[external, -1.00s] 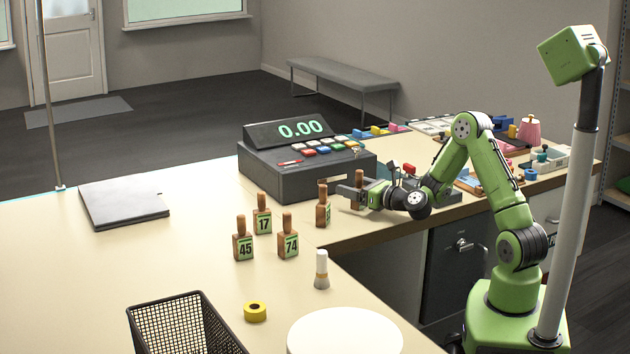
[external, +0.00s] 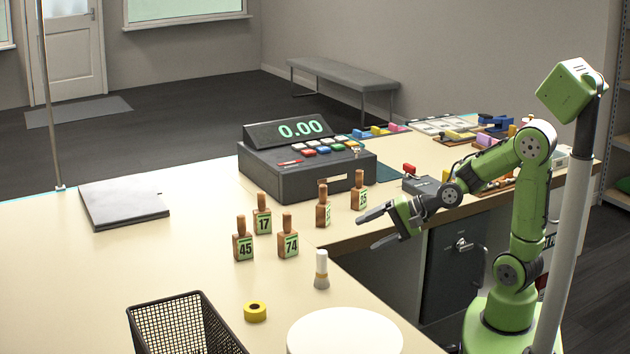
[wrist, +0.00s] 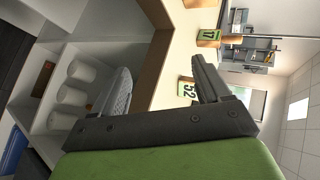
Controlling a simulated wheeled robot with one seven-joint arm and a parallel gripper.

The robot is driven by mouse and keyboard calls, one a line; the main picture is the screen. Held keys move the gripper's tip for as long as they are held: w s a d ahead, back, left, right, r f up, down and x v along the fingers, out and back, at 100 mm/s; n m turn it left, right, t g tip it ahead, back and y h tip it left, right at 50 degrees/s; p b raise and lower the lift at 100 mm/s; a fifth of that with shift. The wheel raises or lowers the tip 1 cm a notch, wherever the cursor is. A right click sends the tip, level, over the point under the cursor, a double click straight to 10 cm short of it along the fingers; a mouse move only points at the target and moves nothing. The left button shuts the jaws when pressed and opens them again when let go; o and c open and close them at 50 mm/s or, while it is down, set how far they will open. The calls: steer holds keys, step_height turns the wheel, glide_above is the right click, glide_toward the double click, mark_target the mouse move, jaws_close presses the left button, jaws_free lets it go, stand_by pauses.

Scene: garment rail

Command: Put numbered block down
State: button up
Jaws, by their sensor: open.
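Several wooden numbered blocks with pegs and green number plates stand upright on the counter (external: 120,270). They include block 45 (external: 243,246), block 17 (external: 262,220) and block 74 (external: 288,243). Two more stand nearer the register: one (external: 323,212) left of the other (external: 360,196), their numbers hard to read in the external view. The wrist view shows block 17 (wrist: 208,36) and a block that reads 52 (wrist: 187,91), partly behind a finger. My gripper (external: 367,228) is open and empty, beyond the counter's edge, in front of these two blocks and apart from them.
A dark cash register (external: 300,178) stands behind the blocks. A white-topped bottle (external: 321,270), yellow tape roll (external: 255,311), wire basket (external: 185,325) and round white disc (external: 345,335) are nearer. A grey laptop-like slab (external: 123,204) lies left. White rolls (wrist: 75,95) sit on shelves below.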

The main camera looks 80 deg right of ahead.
steer(key=s+n+g+h, duration=0.2)
steer(key=s+n+g, duration=0.4)
steer(key=s+n, duration=0.9)
steer(key=s+r, duration=0.1)
steer(key=s, duration=0.4)
steer(key=shift+s+d+n, duration=0.2)
steer(key=shift+s+n, duration=0.2)
step_height(320, 180, up, 16)
steer(key=p, duration=1.5)
steer(key=shift+w+f+p, duration=0.1)
steer(key=shift+f+p, duration=0.1)
steer(key=shift+p, duration=0.1)
steer(key=shift+c, duration=1.5)
steer(key=shift+a+f+b, duration=0.1)
steer(key=shift+f+b, duration=0.25)
steer(key=shift+f, duration=0.05)
